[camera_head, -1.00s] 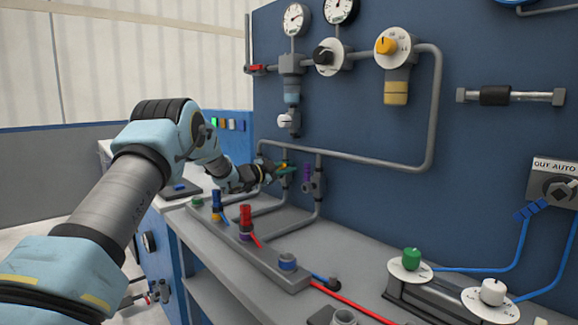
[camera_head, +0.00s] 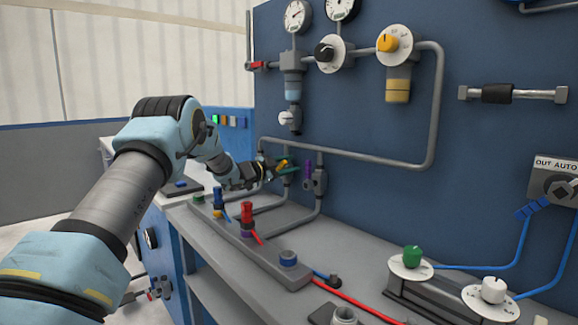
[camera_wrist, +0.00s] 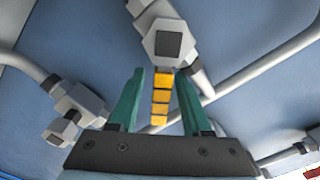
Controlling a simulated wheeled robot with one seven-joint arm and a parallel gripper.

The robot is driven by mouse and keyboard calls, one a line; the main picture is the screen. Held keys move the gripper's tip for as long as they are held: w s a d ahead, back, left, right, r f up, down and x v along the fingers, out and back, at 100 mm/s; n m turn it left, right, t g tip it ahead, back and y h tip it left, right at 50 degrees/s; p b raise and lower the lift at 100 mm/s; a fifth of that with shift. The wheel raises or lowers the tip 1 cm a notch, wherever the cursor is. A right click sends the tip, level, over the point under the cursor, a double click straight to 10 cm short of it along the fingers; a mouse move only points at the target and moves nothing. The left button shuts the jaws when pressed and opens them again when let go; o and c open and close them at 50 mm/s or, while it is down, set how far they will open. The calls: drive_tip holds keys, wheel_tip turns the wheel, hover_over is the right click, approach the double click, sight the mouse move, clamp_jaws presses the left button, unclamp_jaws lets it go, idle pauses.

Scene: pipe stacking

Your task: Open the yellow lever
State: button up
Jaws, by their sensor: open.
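The yellow lever (camera_wrist: 161,98) stands out from a grey valve (camera_wrist: 166,42) in the wrist view. It lies between the two teal fingers of my gripper (camera_wrist: 160,82), with a gap on each side. My gripper is open around the lever. In the head view, my gripper (camera_head: 284,169) is at the pipework at the foot of the blue panel. The lever (camera_head: 281,163) shows there as a small yellow piece above the fingers. The valve is partly hidden by the gripper in the head view.
A purple-handled valve (camera_head: 307,170) is close to the right of my gripper. A grey manifold (camera_head: 262,262) with blue and red fittings lies in front on the bench. A grey pipe (camera_head: 350,155) runs along the blue panel (camera_head: 350,105). The bench front right has green and white knobs.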

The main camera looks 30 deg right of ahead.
sight(281, 166)
drive_tip(key=shift+a, duration=0.1)
drive_tip(key=a, duration=0.3)
drive_tip(key=s+a+b, duration=0.1)
drive_tip(key=a, duration=0.3)
drive_tip(key=shift+s+a+b, duration=0.1)
drive_tip(key=shift+s+b, duration=0.1)
drive_tip(key=shift+b, duration=0.1)
